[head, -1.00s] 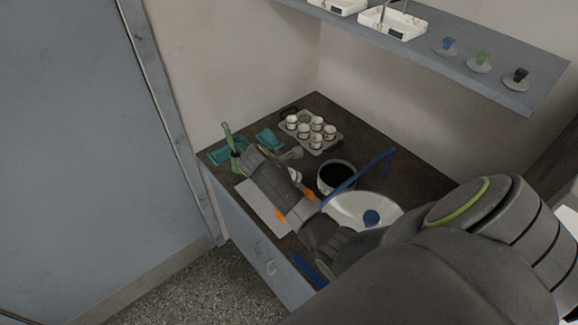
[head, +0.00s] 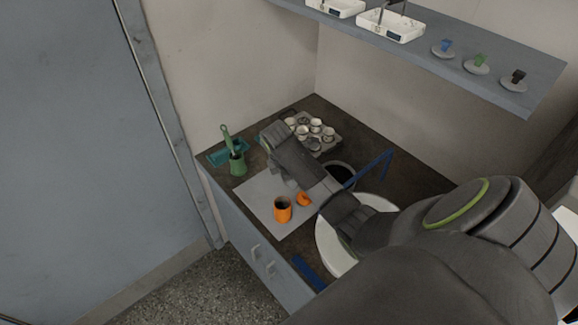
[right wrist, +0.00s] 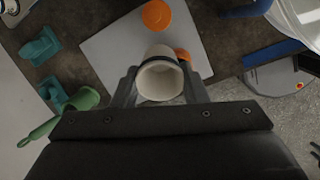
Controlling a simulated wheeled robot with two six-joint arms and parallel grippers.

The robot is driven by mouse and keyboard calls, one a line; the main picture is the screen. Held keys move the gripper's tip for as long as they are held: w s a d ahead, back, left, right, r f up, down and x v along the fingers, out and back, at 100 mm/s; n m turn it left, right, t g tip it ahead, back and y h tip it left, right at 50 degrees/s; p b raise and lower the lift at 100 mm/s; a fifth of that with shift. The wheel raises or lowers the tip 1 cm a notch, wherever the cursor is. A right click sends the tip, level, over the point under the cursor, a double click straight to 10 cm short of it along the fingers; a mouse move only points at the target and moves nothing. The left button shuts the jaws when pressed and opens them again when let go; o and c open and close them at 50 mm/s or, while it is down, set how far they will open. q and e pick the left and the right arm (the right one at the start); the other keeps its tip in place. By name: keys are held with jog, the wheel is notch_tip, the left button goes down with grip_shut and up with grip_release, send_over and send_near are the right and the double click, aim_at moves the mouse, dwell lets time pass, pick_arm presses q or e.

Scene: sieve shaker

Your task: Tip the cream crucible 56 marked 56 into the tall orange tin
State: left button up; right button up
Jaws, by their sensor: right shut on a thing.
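My right gripper (right wrist: 160,88) is shut on a cream crucible (right wrist: 160,80). Its open mouth faces the wrist camera, and no marking is legible. The held crucible is hidden behind my right arm in the head view. The orange tin (head: 282,210) stands upright on a pale grey sheet, its dark mouth open. In the right wrist view it seems to be the orange shape (right wrist: 184,54) partly hidden behind the crucible. The crucible is over the sheet, apart from the tin as far as I can tell. My left gripper is out of view.
An orange lid-like piece (head: 303,199) lies beside the tin on the sheet (head: 262,190). A green pot (head: 237,165) with a handle in it stands left. A tray (head: 328,146) of several crucibles is behind my arm. A black-filled bowl (head: 341,172) and white basin (head: 328,244) stand right.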

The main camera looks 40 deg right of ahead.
jog(key=shift+d+r+y, duration=0.1)
jog(key=shift+r+y, duration=0.1)
jog(key=shift+y, duration=0.8)
jog(key=shift+r+y, duration=0.2)
jog(key=shift+y, duration=0.8)
jog(key=shift+f, duration=0.1)
